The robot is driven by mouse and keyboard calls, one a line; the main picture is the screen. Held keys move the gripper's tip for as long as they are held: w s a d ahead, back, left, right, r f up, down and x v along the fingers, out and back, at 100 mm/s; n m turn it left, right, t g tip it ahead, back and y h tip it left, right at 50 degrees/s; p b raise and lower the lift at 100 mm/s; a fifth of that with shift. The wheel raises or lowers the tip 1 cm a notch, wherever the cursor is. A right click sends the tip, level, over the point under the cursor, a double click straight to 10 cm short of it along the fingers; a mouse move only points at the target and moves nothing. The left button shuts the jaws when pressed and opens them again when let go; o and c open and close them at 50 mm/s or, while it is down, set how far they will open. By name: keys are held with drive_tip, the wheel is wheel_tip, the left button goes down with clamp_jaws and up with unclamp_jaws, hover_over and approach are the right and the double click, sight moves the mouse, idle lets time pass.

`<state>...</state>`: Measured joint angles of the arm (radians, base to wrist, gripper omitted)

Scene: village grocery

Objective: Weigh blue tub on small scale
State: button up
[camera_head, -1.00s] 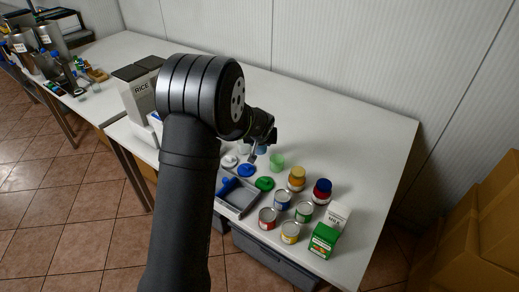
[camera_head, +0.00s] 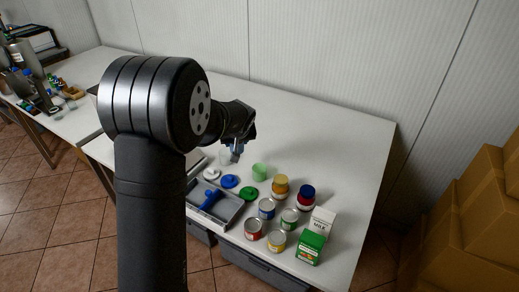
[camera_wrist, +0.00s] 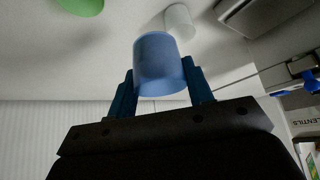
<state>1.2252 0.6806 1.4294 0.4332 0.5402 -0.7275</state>
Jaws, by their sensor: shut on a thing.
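The blue tub (camera_wrist: 160,62) is held between the two blue fingers of my gripper (camera_wrist: 160,88) in the wrist view. In the head view my gripper (camera_head: 236,152) is over the table, up and left of the green tub (camera_head: 260,172), with the blue tub (camera_head: 237,146) partly hidden at its fingers. A white tub (camera_wrist: 180,20) stands near it in the wrist view. I cannot make out the small scale for certain; a grey flat object (camera_wrist: 268,12) is at the top right of the wrist view.
A grey tray (camera_head: 228,212) holds a blue tool. Several cans, a milk carton (camera_head: 322,220) and a green box (camera_head: 309,248) stand at the right front. The table's back right is clear.

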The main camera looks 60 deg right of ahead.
drive_tip(key=w+a+n+t+y, duration=0.15)
drive_tip(key=w+a, duration=0.25)
drive_tip(key=w, duration=0.6)
drive_tip(key=w+a+n, duration=0.2)
drive_tip(key=w+a, duration=0.1)
drive_tip(key=w, duration=0.7)
drive_tip(key=shift+a+f, duration=0.15)
drive_tip(key=shift+f, duration=1.4)
drive_tip(key=shift+a+f, duration=0.15)
drive_tip(key=shift+f, duration=1.35)
drive_tip(key=shift+f, duration=0.4)
drive_tip(key=o, duration=1.4)
drive_tip(key=shift+c, duration=0.2)
wheel_tip(320, 180, up, 8)
drive_tip(key=shift+f, duration=0.1)
